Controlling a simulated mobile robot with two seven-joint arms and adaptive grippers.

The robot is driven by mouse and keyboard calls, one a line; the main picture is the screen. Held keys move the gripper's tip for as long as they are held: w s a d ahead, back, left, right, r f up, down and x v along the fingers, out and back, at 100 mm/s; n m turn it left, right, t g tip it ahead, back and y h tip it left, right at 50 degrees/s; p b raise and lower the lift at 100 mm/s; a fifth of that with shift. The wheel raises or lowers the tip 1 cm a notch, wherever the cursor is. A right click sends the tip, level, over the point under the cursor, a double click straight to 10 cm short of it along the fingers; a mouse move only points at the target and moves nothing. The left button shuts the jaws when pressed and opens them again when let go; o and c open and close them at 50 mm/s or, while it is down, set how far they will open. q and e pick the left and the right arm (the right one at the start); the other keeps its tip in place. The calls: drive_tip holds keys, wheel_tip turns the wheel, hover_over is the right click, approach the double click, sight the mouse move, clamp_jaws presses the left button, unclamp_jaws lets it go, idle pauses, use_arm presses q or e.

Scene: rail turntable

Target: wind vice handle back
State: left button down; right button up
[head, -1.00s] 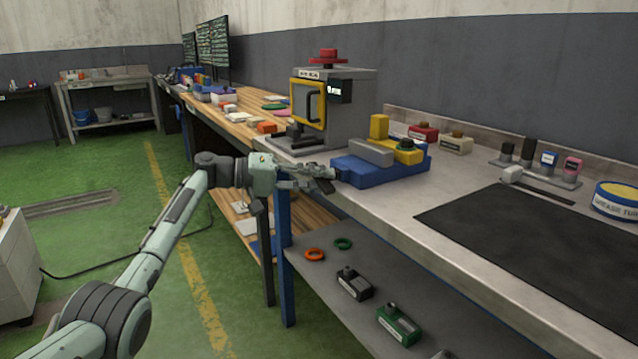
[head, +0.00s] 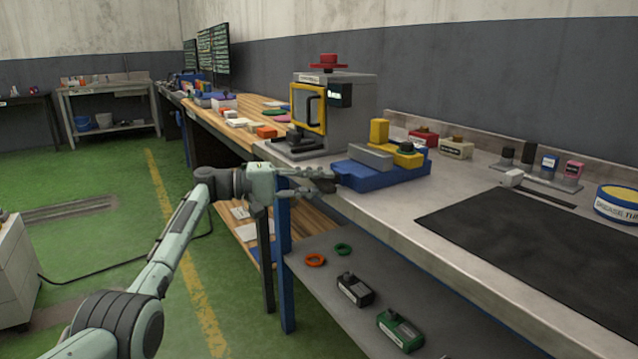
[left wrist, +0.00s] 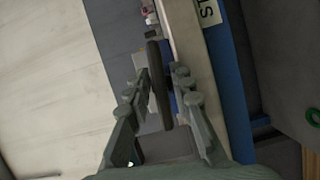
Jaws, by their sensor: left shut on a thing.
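The vice (head: 385,174) is a blue block with a grey jaw and yellow parts. It sits on the front left of the grey bench. Its dark handle (head: 326,185) is at the vice's left end, small and partly hidden by my fingers. My left gripper (head: 318,180) reaches in from the left and is shut on the handle. In the left wrist view, the handle (left wrist: 158,82) shows as a long dark bar between the two fingers (left wrist: 160,95). My right gripper is in neither view.
A grey machine with a yellow-framed door (head: 307,108) stands behind and left of the vice. A black mat (head: 540,245) lies to the right. The lower shelf (head: 330,290) holds rings and small boxes.

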use_arm(q)
drive_tip(key=shift+r, duration=0.15)
drive_tip(key=c, duration=1.6)
unclamp_jaws()
drive_tip(key=shift+o, duration=0.2)
drive_tip(key=v, duration=0.8)
